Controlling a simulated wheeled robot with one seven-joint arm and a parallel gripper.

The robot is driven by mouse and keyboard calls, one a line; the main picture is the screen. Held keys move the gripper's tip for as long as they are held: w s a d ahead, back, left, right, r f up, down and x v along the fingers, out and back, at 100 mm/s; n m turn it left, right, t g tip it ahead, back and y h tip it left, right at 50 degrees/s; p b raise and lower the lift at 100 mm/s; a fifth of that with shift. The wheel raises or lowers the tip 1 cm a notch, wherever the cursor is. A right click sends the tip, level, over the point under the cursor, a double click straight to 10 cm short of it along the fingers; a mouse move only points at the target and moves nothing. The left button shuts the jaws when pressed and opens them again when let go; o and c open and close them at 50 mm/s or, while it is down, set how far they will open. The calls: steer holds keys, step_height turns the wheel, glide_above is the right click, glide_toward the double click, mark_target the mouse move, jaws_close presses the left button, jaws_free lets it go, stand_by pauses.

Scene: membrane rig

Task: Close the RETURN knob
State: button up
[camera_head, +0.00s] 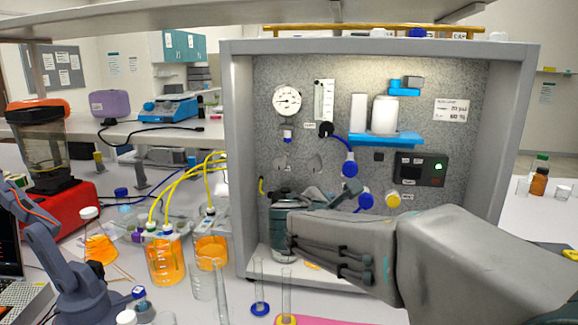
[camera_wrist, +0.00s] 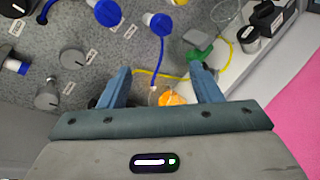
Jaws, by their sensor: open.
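The panel carries several knobs, and I cannot read which label says RETURN. In the head view a yellow knob (camera_head: 393,199) has a small label on its right. In the wrist view two grey knobs (camera_wrist: 74,60) with labels lie left of my fingers. Blue knobs (camera_wrist: 160,22) show beyond the fingertips. My gripper (camera_wrist: 160,72) is open and empty, its fingers spread wide near the panel. A small orange thing (camera_wrist: 172,98) shows between the fingers; I cannot tell whether it is a knob.
A blue tube (camera_head: 339,141) and a yellow tube (camera_wrist: 155,74) run near the panel. A blue shelf (camera_head: 385,139) and a dark control box (camera_head: 421,169) stick out from it. Orange-filled bottles (camera_head: 165,260) and glass cylinders (camera_head: 220,290) stand at the front left. Side walls enclose the panel.

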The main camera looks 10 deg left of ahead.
mark_target(279, 164)
steer(key=w+a+r+n+t+y, duration=0.2)
steer(key=a+n, duration=0.3)
steer(key=a, duration=0.3)
steer(key=w+a+r+n+t+y, duration=0.2)
steer(key=a+r+n+t, duration=0.15)
steer(key=a, duration=0.45)
steer(key=shift+n+g, duration=0.35)
steer(key=w+p, duration=0.1)
steer(key=w, duration=0.3)
steer(key=w+p, duration=0.1)
steer(key=w, duration=0.3)
steer(key=w+p, duration=0.1)
steer(key=w, duration=0.4)
steer(key=shift+d+f, duration=0.3)
steer(key=shift+f, duration=0.05)
steer(key=c, duration=1)
